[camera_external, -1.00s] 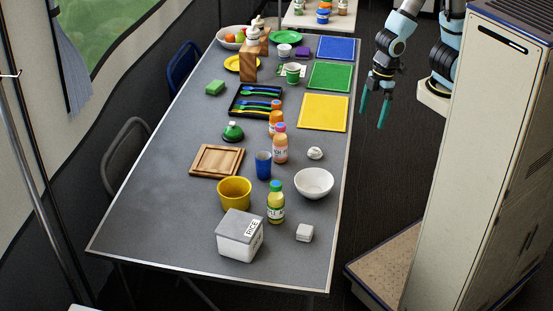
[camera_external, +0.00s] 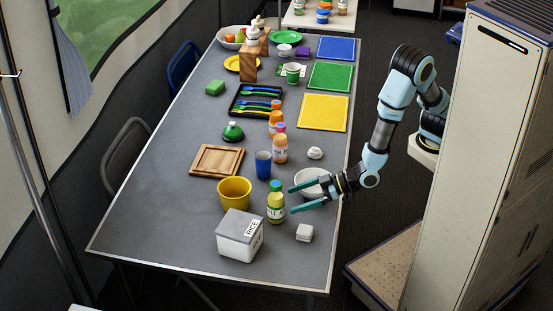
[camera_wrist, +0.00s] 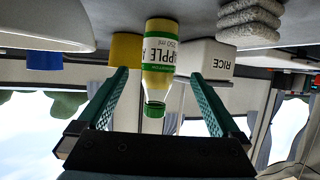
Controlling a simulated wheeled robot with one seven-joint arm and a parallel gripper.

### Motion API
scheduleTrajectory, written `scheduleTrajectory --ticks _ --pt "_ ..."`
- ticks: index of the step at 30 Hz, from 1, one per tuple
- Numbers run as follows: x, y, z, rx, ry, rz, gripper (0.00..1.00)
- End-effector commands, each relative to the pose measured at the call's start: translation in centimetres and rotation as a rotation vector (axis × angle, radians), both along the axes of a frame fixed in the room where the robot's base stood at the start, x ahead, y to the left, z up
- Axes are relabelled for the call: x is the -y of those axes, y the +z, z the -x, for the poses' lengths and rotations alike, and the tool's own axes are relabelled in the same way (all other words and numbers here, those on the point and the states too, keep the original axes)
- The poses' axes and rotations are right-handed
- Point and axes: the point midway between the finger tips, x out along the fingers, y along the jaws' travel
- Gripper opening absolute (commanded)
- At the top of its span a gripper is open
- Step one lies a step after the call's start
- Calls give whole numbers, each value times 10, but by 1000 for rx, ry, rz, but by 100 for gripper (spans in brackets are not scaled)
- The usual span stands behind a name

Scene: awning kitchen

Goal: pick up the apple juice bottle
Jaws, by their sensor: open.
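The apple juice bottle (camera_external: 275,206) is yellow with a green cap and a white and green label. It stands upright on the table near the white rice box. In the wrist view the bottle (camera_wrist: 159,65) appears upside down, its "APPLE" label showing between my fingers. My gripper (camera_external: 300,196) is open and empty, just right of the bottle, with its teal fingers pointing left toward it. In the wrist view my gripper (camera_wrist: 162,105) has a wide gap between its fingers.
A white rice box (camera_external: 237,244) and a yellow pot (camera_external: 235,188) stand left of the bottle. A white bowl (camera_external: 308,176) is behind my gripper, partly hidden. A folded white cloth (camera_external: 304,232) lies in front. A blue cup (camera_external: 263,158) stands behind. The table's left front is clear.

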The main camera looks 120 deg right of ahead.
Motion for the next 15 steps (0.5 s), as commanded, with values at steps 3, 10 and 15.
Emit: scheduleTrajectory --ticks 3,10,15 --pt "11 -5 -15 0 -4 2 100" --pt "23 -16 -36 -1 0 0 100" --pt "31 -18 -47 -2 -1 1 100"
